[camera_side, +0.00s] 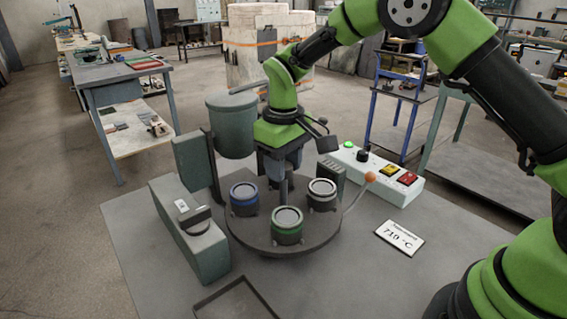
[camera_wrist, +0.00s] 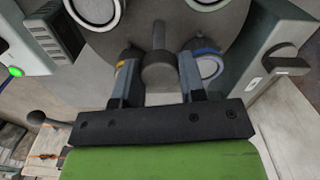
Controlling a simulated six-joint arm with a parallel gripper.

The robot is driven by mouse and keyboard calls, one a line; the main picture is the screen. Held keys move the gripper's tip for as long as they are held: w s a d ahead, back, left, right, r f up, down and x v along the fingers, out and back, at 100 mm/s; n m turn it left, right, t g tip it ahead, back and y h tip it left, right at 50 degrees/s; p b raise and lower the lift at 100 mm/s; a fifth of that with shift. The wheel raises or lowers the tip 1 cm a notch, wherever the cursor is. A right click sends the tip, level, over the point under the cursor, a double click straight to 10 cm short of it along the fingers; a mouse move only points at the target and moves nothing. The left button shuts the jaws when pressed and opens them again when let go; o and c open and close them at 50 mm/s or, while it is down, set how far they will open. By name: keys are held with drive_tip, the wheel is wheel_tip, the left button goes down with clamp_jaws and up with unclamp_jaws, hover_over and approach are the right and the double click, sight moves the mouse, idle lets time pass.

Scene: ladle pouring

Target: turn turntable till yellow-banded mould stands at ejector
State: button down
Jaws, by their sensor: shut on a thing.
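The dark round turntable (camera_side: 262,238) carries moulds around a central post. In the side view the blue-banded mould (camera_side: 244,198) is at left, the green-banded mould (camera_side: 287,226) in front and a grey-white mould (camera_side: 321,194) at right. The yellow-banded mould (camera_wrist: 123,62) shows in the wrist view, partly covered by a finger; in the side view it is hidden behind my gripper. My gripper (camera_side: 284,166) points down over the centre, its fingers on either side of the post's dark round knob (camera_wrist: 160,72). Which station is the ejector is not clear to me.
A grey box with a label (camera_side: 204,240) stands left of the turntable, a large grey-green vessel (camera_side: 231,125) behind left. A slotted block (camera_side: 331,176), an orange-knobbed lever (camera_side: 370,176) and a button panel (camera_side: 394,186) are at right. A temperature sign (camera_side: 399,238) lies right on clear table.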

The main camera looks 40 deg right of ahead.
drive_tip(key=shift+m, duration=14.5)
drive_tip(key=c, duration=0.7)
unclamp_jaws()
